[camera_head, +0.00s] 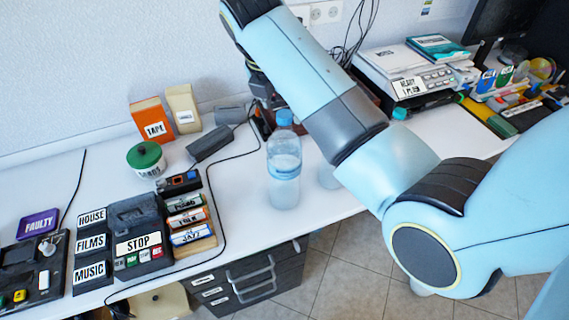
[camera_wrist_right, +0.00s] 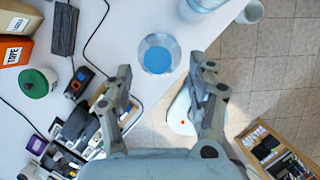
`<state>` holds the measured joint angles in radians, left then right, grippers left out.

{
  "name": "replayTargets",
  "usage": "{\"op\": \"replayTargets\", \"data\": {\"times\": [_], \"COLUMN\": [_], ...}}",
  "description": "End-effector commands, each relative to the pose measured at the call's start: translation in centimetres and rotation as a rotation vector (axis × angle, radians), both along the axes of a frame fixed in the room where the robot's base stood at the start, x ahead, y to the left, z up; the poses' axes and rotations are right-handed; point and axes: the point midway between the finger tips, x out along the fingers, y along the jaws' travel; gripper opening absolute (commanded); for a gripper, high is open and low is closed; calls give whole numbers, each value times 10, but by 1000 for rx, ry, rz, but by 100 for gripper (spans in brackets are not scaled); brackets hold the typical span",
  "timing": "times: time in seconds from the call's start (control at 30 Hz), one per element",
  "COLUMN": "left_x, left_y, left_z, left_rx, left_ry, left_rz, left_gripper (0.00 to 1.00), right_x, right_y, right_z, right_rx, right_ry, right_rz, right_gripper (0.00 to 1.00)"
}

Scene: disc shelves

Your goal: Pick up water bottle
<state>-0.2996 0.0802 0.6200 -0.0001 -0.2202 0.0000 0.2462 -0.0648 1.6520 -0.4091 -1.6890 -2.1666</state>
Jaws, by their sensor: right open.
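The water bottle (camera_head: 284,170) stands upright on the white table near its front edge. It is clear, with a blue cap and a pale blue band. In the right wrist view its blue cap (camera_wrist_right: 158,60) shows from above. My right gripper (camera_wrist_right: 160,70) is open and empty; the bottle appears between its fingertips in that view, and I cannot tell the distance along the view. In the head view the dark right gripper (camera_head: 265,92) is above and behind the bottle cap, partly hidden by my arm. My left gripper is not in view.
A clear object (camera_head: 328,176) stands right of the bottle, partly hidden by my arm. Left are a green-lidded pot (camera_head: 146,158), an orange TAPE box (camera_head: 152,119), a black power adapter (camera_head: 210,143) and its cable. The table's front edge is close, with drawers (camera_head: 250,277) below.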

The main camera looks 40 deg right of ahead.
Motion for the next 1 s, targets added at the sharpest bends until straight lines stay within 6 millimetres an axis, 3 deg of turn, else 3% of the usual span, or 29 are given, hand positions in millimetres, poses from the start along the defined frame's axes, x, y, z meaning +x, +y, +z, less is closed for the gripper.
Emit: {"op": "replayTargets", "data": {"times": [0.33, 0.63, 1.0], "left_x": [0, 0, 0], "left_y": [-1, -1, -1], "left_z": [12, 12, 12], "left_rx": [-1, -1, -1], "left_ry": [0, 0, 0], "left_rz": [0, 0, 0], "left_gripper": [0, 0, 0], "right_x": [10, 11, 11], "right_y": [-13, -14, -14], "right_z": [-43, -49, -49], "right_rx": [0, 2, 2], "right_ry": [1, 0, -1], "right_rz": [0, -1, -1], "right_gripper": [57, 56, 8]}}
